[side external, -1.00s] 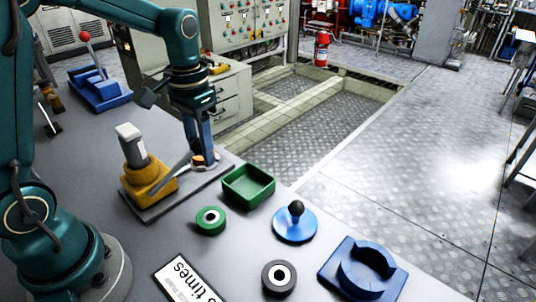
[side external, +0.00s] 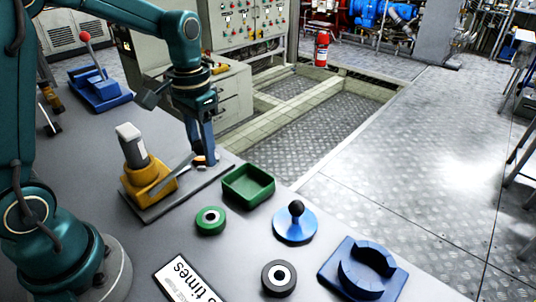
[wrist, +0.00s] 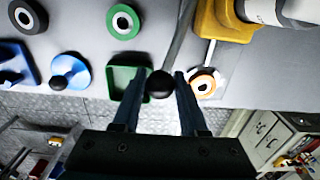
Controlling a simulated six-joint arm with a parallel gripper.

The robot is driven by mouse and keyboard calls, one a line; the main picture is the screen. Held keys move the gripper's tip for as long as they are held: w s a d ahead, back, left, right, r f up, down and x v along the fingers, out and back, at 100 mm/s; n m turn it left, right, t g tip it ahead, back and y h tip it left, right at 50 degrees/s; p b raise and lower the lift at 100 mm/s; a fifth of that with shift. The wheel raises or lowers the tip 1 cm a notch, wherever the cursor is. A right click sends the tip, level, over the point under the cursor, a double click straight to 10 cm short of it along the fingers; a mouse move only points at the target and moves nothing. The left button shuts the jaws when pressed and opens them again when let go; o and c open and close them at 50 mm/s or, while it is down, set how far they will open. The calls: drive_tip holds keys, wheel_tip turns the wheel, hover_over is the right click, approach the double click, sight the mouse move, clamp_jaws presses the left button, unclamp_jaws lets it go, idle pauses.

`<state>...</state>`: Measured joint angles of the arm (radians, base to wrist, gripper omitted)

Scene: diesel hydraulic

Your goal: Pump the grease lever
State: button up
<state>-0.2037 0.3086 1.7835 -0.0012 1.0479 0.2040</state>
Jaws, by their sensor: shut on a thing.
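The yellow grease pump (side external: 148,180) with a grey and white cylinder (side external: 131,145) stands on a grey base plate. Its grey lever (side external: 176,167) slants up toward my gripper (side external: 203,152). In the wrist view the lever shaft (wrist: 180,38) ends in a black ball knob (wrist: 160,84), which sits between the fingers of my gripper (wrist: 158,88). The gripper is shut on the lever end; the fingers hide the knob in the side view. An orange and white ring-like part (wrist: 203,84) lies on the plate beside the fingers.
A green tray (side external: 248,187), green ring (side external: 210,221), blue disc with black knob (side external: 295,224), black ring (side external: 279,278) and blue cradle (side external: 362,272) lie on the bench. A blue device with a red-knobbed lever (side external: 98,85) stands at the back left.

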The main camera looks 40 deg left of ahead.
drive_tip(key=shift+w+f, duration=0.2)
drive_tip(key=shift+f, duration=0.25)
drive_tip(key=shift+w+f, duration=0.1)
drive_tip(key=shift+f, duration=0.05)
drive_tip(key=shift+w+f, duration=0.45)
drive_tip(key=shift+f, duration=0.4)
drive_tip(key=shift+f, duration=0.1)
drive_tip(key=shift+w+f, duration=0.35)
drive_tip(key=shift+f, duration=0.55)
drive_tip(key=shift+r, duration=0.1)
